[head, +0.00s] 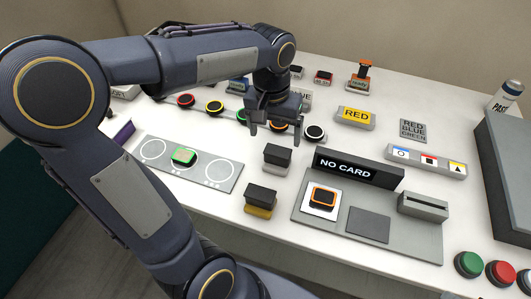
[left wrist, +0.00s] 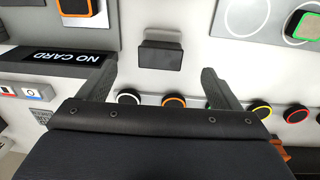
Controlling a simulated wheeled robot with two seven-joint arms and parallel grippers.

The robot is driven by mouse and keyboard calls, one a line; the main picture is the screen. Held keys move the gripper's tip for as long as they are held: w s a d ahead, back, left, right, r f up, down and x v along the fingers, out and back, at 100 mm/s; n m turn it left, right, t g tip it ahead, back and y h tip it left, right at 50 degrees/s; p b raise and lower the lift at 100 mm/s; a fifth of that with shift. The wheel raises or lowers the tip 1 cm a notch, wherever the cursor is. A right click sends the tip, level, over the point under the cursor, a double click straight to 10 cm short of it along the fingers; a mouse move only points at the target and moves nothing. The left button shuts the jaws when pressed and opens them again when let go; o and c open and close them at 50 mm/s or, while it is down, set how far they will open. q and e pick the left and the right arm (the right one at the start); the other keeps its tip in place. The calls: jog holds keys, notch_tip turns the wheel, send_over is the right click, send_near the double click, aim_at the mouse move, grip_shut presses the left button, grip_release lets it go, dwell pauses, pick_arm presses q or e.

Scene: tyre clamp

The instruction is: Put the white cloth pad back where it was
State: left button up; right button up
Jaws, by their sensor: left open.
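A block with a black top and a pale whitish base (head: 277,158), which looks like the white cloth pad, stands upright on the white table. In the left wrist view the block (left wrist: 160,52) appears between and beyond the fingertips. My left gripper (head: 275,128) is open and empty, pointing down above and just behind the block, apart from it. A similar block with a black top and yellow base (head: 261,199) stands nearer the front edge. My right gripper is out of view.
A NO CARD station (head: 358,168) with an orange-rimmed black piece (head: 323,197) on a white square lies right. A grey plate with white circles (head: 215,170) holds a green-rimmed piece (head: 184,156) left. A row of round coloured pieces (head: 215,107) lies behind.

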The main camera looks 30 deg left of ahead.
pick_arm(q)
jog(key=s+t, duration=0.1)
jog(key=s, duration=0.2)
jog(key=s+d+t+h, duration=0.1)
jog(key=s, duration=0.3)
jog(key=s+h, duration=0.1)
jog(key=s, duration=0.2)
jog(key=shift+s+d+r+m+t, duration=0.2)
jog(key=shift+d+m+t, duration=0.1)
jog(key=shift+t, duration=0.1)
jog(key=s, duration=0.1)
jog(key=s+d+f+t, duration=0.1)
jog(key=s, duration=0.1)
jog(key=s+d+f+t+h, duration=0.1)
jog(key=shift+s+d, duration=0.25)
